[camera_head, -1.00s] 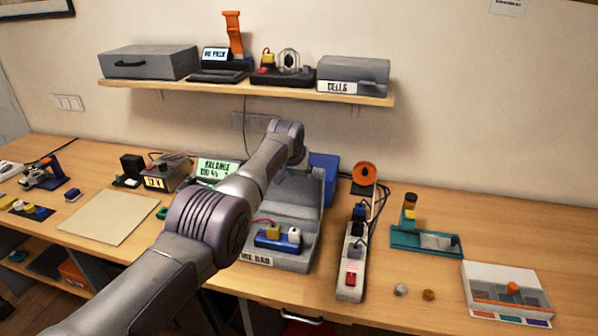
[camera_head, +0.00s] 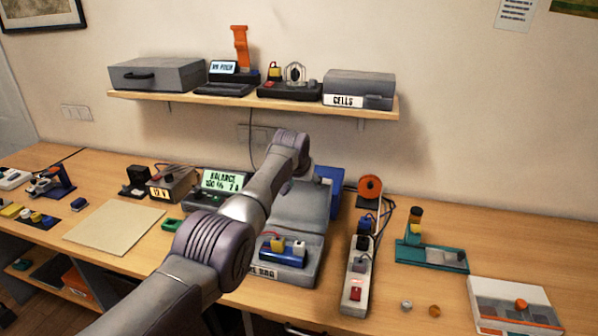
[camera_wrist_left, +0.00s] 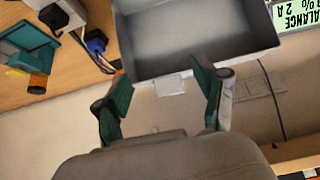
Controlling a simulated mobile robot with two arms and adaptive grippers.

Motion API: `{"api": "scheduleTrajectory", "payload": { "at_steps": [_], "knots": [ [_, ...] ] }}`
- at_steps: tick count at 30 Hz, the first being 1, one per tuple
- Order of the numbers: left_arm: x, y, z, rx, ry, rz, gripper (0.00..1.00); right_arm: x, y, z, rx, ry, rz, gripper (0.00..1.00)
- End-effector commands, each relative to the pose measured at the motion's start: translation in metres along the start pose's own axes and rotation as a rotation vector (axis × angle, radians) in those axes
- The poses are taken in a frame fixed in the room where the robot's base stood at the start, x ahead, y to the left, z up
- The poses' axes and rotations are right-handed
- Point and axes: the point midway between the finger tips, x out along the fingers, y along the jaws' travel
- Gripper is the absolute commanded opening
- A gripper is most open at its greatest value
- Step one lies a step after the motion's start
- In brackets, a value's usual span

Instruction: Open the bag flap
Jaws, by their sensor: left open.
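The grey bag (camera_head: 300,276) sits on the table, with a partly hidden label on its front edge. Its shallow grey flap (camera_head: 305,209) is raised at the back, away from the bag's front. A blue block (camera_head: 284,254) with yellow and white parts is in the bag. In the left wrist view the flap (camera_wrist_left: 195,35) shows its hollow inside and a pale tab (camera_wrist_left: 170,85) at its edge. My left gripper (camera_wrist_left: 161,80) is open, one teal finger on each side of the tab; contact is unclear. In the head view my left arm hides part of the bag and flap. My right gripper is not in view.
A power strip (camera_head: 354,275) with plugs and cables stands right of the bag. A blue box (camera_head: 331,180) is behind the flap. The balance charger (camera_head: 222,181) is to the left. The shelf (camera_head: 250,102) hangs above.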

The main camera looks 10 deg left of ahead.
Motion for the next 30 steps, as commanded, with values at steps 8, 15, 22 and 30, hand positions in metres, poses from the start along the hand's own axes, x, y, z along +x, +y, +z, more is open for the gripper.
{"api": "scheduleTrajectory", "payload": {
  "at_steps": [8,15,22,30],
  "knots": [
    [-0.024,-0.001,0.003,0.000,0.002,-0.001,0.71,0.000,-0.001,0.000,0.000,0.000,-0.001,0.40],
    [-0.063,0.000,0.002,0.000,0.003,-0.001,0.71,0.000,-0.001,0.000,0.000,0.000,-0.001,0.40],
    [-0.098,0.000,0.003,0.000,0.000,-0.001,0.71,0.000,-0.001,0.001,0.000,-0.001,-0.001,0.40],
    [-0.110,-0.001,0.004,0.000,-0.004,-0.001,0.71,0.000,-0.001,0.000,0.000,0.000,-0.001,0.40]
  ]
}}
